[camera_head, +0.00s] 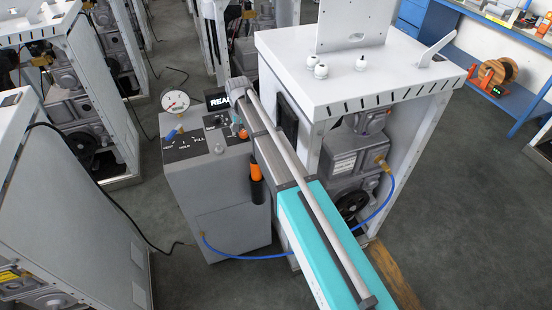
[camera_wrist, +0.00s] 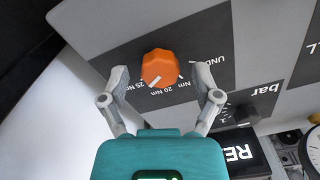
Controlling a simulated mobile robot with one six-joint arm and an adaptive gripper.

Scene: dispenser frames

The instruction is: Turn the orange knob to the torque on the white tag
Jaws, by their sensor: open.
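The orange knob (camera_wrist: 160,67) sits on a dark panel (camera_wrist: 205,45) printed with white Nm marks, upside down in the wrist view. A white pointer on the knob's lower side lies near the 25 Nm and 20 Nm marks. In the head view only a bit of orange (camera_head: 243,132) shows beside my gripper (camera_head: 238,122). In the wrist view my gripper (camera_wrist: 160,78) is open, one finger on each side of the knob, with visible gaps. I cannot make out the white tag or its number in either view.
A black bar knob (camera_wrist: 240,115) is close to my right finger. A white-topped machine frame (camera_head: 365,75) stands beside my arm. A blue hose (camera_head: 260,256) runs low.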

